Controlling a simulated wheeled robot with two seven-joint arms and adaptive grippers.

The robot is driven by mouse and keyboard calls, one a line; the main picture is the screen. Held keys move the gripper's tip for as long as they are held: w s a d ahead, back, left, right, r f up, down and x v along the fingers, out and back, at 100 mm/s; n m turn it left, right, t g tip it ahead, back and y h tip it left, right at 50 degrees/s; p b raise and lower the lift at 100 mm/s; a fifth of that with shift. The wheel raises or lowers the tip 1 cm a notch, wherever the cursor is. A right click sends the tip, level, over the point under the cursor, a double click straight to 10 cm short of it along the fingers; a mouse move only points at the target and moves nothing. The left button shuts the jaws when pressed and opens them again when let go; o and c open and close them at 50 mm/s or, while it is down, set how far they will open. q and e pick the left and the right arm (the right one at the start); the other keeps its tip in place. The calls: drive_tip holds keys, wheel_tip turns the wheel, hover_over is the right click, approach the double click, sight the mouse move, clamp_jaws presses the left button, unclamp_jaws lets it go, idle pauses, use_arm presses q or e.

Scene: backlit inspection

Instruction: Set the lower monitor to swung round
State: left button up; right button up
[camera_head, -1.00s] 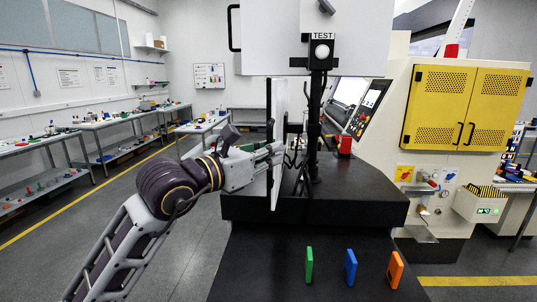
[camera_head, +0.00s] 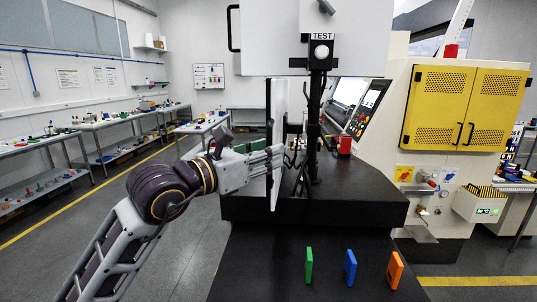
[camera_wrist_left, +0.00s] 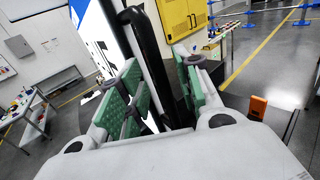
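The lower monitor (camera_head: 279,130) stands almost edge-on to the head view, beside the black post, as a narrow upright white panel. The upper monitor (camera_head: 275,40) faces the head camera, with a black handle on its left edge. My left gripper (camera_head: 268,160) is at the lower monitor's near side. In the left wrist view, its green-padded fingers (camera_wrist_left: 160,90) are apart, with a thick black handle bar (camera_wrist_left: 146,60) between them. A gap shows between the bar and the right finger. Contact with the left finger is unclear. My right gripper is out of view.
A dark bench (camera_head: 315,208) carries the post. Green (camera_head: 309,265), blue (camera_head: 350,267) and orange (camera_head: 395,270) blocks stand on its front part. A machine with yellow doors (camera_head: 466,108) stands right. Open floor lies left, before the side benches.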

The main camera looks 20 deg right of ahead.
use_arm(q)
drive_tip(key=v, duration=1)
drive_tip(key=shift+s+a, duration=0.3)
drive_tip(key=shift+r, duration=0.15)
